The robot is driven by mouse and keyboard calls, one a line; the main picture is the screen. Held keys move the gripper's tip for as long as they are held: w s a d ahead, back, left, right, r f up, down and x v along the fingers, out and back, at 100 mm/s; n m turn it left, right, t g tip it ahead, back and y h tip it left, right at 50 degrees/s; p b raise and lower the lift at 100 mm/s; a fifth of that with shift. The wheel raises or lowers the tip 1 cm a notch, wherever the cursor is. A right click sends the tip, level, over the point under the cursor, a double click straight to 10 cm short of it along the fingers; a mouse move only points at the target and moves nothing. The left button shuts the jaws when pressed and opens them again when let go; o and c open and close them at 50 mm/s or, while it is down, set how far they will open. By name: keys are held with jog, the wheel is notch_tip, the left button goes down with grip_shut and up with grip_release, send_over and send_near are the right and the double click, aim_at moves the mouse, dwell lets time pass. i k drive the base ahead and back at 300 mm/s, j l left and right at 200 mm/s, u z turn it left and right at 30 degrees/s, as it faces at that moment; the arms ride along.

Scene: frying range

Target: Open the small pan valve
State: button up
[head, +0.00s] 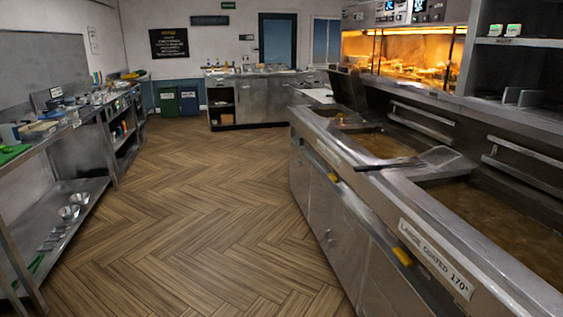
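The frying range runs along the right, with oil-filled pans in its top. The near pan (500,222) is the largest in view. Its front label (436,258) reads "LARGE COATED 170°". A smaller pan (382,145) lies beyond it; its label (327,152) is too small to read. Two yellow parts show on the range front: one (402,256) below the large label and one (332,178) farther along. I cannot tell whether either is a valve handle, or which is the small pan valve. My gripper is not in view.
A wire skimmer (437,157) lies across the range top, its handle reaching over the front edge. A steel worktable (75,190) with bowls on its lower shelf stands left. A steel counter (266,98) stands at the back. The wooden floor (195,205) between is clear.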

aim_at(335, 178)
jog(key=i, duration=0.75)
jog(key=i+u, duration=0.1)
jog(key=i, duration=0.7)
jog(key=i+l, duration=0.15)
jog(key=i, duration=0.6)
jog(key=i+l+u, duration=0.1)
jog(key=i, duration=0.65)
